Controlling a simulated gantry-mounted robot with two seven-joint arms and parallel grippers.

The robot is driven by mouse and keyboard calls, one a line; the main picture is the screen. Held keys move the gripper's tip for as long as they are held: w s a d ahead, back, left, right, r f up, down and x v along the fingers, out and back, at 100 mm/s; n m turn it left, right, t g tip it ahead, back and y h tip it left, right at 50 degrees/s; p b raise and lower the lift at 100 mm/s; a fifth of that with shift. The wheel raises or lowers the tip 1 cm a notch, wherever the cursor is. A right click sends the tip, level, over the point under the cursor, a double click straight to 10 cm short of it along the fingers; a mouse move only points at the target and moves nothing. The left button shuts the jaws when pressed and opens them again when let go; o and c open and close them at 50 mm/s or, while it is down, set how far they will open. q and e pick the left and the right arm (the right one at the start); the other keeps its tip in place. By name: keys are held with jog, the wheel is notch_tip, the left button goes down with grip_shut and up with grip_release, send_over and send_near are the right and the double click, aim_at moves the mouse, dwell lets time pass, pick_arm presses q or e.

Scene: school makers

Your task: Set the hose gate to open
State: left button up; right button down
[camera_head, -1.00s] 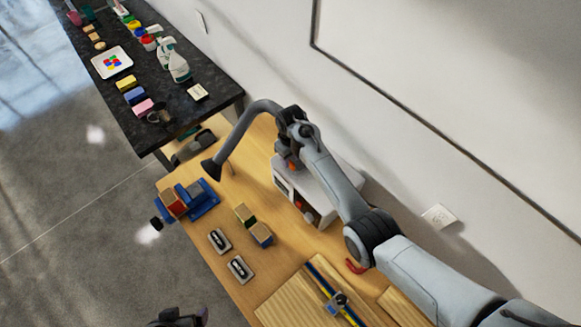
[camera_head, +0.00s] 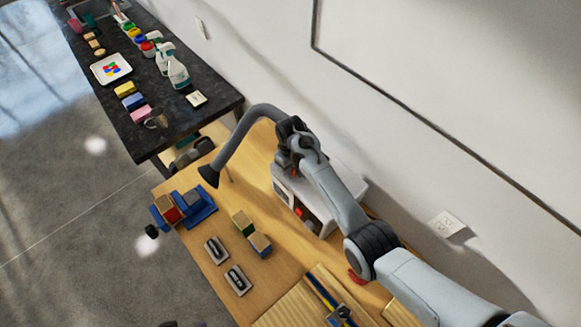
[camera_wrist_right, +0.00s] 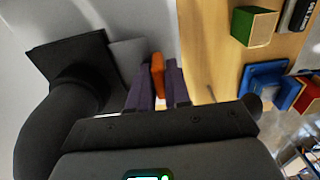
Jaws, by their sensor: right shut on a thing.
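The dark grey hose (camera_head: 237,133) arches over the wooden bench, its flared mouth hanging at the left. In the head view my right gripper (camera_head: 287,160) is at the hose's back end, above a white box-shaped machine (camera_head: 323,213). In the right wrist view its purple fingers (camera_wrist_right: 158,84) are shut on an orange tab (camera_wrist_right: 157,72), the gate's handle by its look. A grey plate (camera_wrist_right: 128,58) lies just left of the tab, beside the dark hose (camera_wrist_right: 58,95). The gate's slot is mostly hidden. Only a dark sliver, possibly my left gripper, shows at the bottom edge.
A blue vise (camera_head: 195,207) with a red-brown block stands at the bench's left end. Small blocks (camera_head: 260,244) and two dark-and-silver pieces (camera_head: 236,280) lie in front of the machine. A black table (camera_head: 177,107) with bottles and sponges stands behind.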

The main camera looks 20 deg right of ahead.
jog(key=shift+a+r, duration=0.1)
jog(key=shift+a, duration=0.05)
jog(key=a+p, duration=0.1)
jog(key=s+a+p, duration=0.1)
jog(key=a, duration=0.1)
jog(key=s+a+p, duration=0.1)
jog(key=a+p, duration=0.1)
jog(key=shift+a, duration=0.2)
jog(key=c, duration=1.2)
grip_release()
jog(key=shift+o, duration=0.2)
